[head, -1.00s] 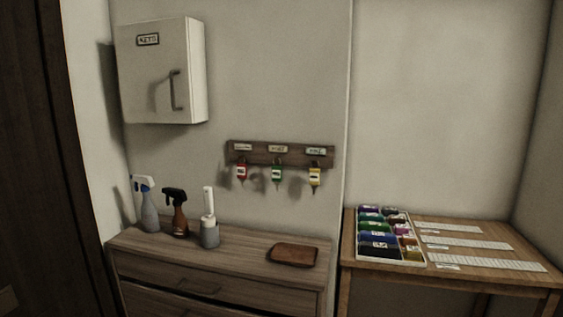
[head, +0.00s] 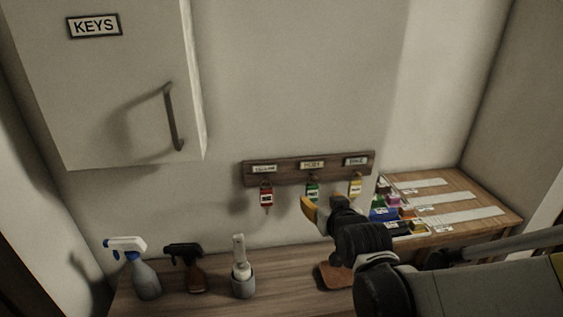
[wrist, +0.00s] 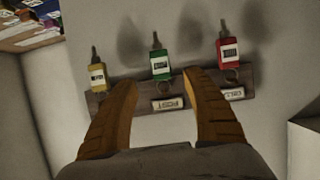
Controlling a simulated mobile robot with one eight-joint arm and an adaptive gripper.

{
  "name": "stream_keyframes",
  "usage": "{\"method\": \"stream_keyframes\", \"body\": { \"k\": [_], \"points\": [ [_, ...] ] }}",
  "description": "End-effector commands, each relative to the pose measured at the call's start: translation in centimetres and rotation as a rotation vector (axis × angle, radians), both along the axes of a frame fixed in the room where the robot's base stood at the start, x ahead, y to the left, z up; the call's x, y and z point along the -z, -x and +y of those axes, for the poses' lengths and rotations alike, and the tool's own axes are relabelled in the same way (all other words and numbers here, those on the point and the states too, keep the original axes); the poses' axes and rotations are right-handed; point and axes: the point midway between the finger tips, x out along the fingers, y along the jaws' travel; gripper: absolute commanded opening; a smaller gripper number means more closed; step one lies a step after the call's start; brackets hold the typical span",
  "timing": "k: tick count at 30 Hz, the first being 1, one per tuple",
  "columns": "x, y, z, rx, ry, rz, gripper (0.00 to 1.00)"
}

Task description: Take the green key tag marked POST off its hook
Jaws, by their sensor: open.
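The green key tag (head: 312,189) hangs from the middle hook of the wooden key rack (head: 288,171), under a label reading POST. In the wrist view, which shows the rack upside down, the green tag (wrist: 161,65) lies centred between my fingers. My gripper (head: 323,207) is open and empty, in front of and slightly below the green tag in the head view. In the wrist view my gripper (wrist: 162,84) has a finger on each side of the tag's line. No contact is visible, and the remaining depth is hard to judge.
A red tag (head: 266,196) and a yellow tag (head: 355,185) hang on either side. A KEYS cabinet (head: 110,110) is at upper left. Spray bottles (head: 145,277) and a brush in a holder (head: 242,280) stand on the dresser. A brown tray (head: 328,277) lies below my gripper.

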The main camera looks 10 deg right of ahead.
Motion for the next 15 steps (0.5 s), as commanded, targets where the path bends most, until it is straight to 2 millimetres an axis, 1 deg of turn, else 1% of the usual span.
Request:
{"method": "stream_keyframes", "body": {
  "k": [1,4,6,11,15],
  "points": [
    [0.7,-0.9,0.0,0.000,0.000,0.000,0.58],
    [1.3,-2.5,0.0,0.000,0.000,0.001,0.58],
    [1.6,-3.2,0.0,0.000,0.000,0.001,0.58],
    [2.1,-4.4,0.1,-0.001,0.000,0.001,0.58],
    [3.1,-6.4,0.4,-0.001,0.001,0.001,0.58]
  ]
}}
